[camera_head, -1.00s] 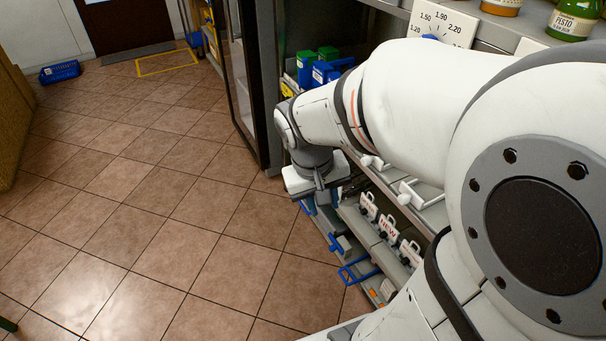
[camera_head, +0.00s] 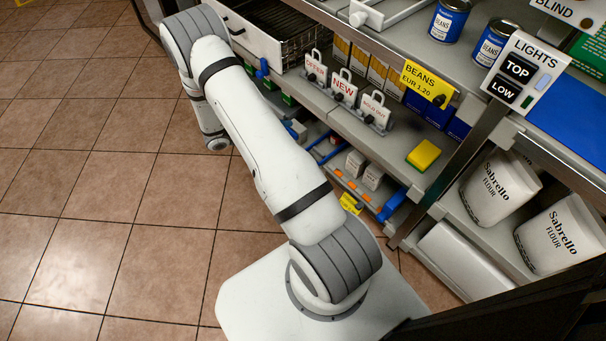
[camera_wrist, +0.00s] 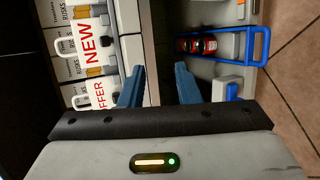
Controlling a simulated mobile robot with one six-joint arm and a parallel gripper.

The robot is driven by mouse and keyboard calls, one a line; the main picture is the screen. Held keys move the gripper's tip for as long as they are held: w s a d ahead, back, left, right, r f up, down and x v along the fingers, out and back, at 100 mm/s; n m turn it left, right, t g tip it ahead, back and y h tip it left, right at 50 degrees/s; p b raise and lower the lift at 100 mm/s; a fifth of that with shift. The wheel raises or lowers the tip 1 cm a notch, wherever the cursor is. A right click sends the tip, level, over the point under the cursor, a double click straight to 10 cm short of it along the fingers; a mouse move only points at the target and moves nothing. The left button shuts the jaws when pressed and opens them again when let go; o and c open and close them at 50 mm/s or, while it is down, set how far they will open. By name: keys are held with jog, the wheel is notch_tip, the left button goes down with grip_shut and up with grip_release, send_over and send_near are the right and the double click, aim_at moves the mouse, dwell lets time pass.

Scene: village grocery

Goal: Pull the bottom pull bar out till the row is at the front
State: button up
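In the wrist view, a blue pull bar (camera_wrist: 264,47) shaped like a loop stands out at the right, near the tiled floor. Beside it is a short row of red, dark-topped items (camera_wrist: 197,45) on a low grey shelf. In the head view, a blue bar (camera_head: 323,141) shows at the lower shelf; I cannot tell whether it is the same one. My gripper (camera_wrist: 160,72) has its two blue fingers apart with nothing held between them. The pull bar is to the right of both fingers and untouched. In the head view my arm hides the fingers.
Signs reading NEW (camera_head: 343,88) and OFFER stand on the shelf above. A shelf edge (camera_wrist: 150,60) lies ahead between the fingers in the wrist view. A yellow sponge-like block (camera_head: 423,155) and flour bags (camera_head: 498,187) are to the right. The tiled floor (camera_head: 90,190) at left is clear.

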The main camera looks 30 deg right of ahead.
notch_tip(320, 180, down, 26)
jog(key=r+n+t+h+b, duration=0.1)
jog(key=n+t+h+b, duration=0.1)
jog(key=t+b, duration=0.35)
jog(key=shift+g, duration=0.55)
jog(key=b+x, duration=0.1)
jog(key=x, duration=0.2)
jog(key=b+x, duration=0.2)
jog(key=s+b+x, duration=0.1)
jog(key=x, duration=0.2)
jog(key=shift+w+d+f+b, duration=0.1)
jog(key=shift+d+f+b, duration=0.2)
jog(key=shift+f, duration=0.15)
jog(key=shift+c, duration=0.4)
grip_shut()
